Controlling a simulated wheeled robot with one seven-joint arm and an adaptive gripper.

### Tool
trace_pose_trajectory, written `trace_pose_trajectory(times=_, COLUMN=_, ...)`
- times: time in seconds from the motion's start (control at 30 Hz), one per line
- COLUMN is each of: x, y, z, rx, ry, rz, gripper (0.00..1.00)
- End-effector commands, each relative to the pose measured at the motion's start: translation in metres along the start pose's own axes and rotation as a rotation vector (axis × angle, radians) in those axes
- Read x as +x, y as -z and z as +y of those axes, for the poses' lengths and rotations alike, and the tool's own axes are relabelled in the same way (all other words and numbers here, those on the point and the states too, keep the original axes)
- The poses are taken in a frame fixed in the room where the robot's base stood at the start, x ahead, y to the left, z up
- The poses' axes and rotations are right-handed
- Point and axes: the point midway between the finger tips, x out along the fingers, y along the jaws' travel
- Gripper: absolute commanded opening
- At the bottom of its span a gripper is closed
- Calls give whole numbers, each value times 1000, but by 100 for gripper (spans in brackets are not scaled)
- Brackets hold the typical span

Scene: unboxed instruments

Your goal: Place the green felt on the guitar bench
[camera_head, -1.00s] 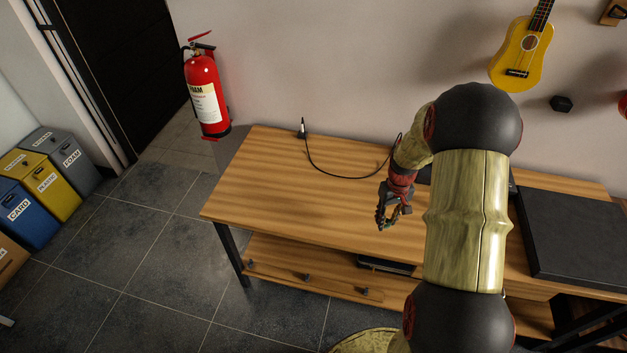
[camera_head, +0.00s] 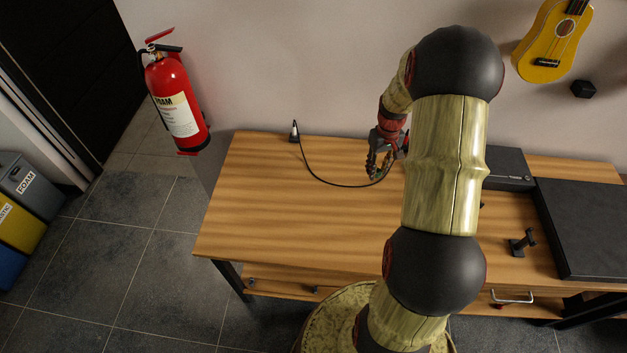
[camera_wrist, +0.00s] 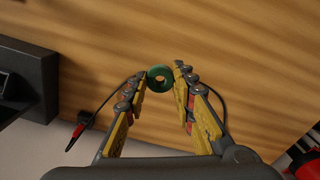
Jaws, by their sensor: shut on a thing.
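The green felt (camera_wrist: 165,86) is a small dark green ring with a hole in its middle, seen in the wrist view. My gripper (camera_wrist: 160,77) is shut on it, with one yellow fingertip on either side. In the head view my gripper (camera_head: 378,168) is over the rear part of the wooden bench (camera_head: 260,215), and the felt is too small to make out clearly there. The bench top also shows behind the felt in the wrist view (camera_wrist: 250,60). The height of the felt above the wood is hard to tell.
A black cable (camera_head: 325,181) runs across the bench near my gripper. A black box (camera_head: 510,168), a large black flat case (camera_head: 590,230) and a small black stand (camera_head: 522,242) are on the right. The bench's left half is largely clear. A fire extinguisher (camera_head: 177,100) hangs left.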

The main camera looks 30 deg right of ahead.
Motion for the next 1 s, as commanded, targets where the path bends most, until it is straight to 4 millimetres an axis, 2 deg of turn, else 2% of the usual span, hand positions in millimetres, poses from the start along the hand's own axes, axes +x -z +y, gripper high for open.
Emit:
trace_pose_trajectory(times=0.17, x=15, y=20, z=-20, rx=-6, ry=1, rz=-2, gripper=19)
trace_pose_trajectory(times=0.43, x=43, y=65, z=-62, rx=-6, ry=0, rz=-1, gripper=19)
trace_pose_trajectory(times=0.6, x=72, y=82, z=-77, rx=-3, ry=1, rz=-2, gripper=19)
trace_pose_trajectory(times=1.0, x=100, y=100, z=-93, rx=-2, ry=0, rz=-1, gripper=19)
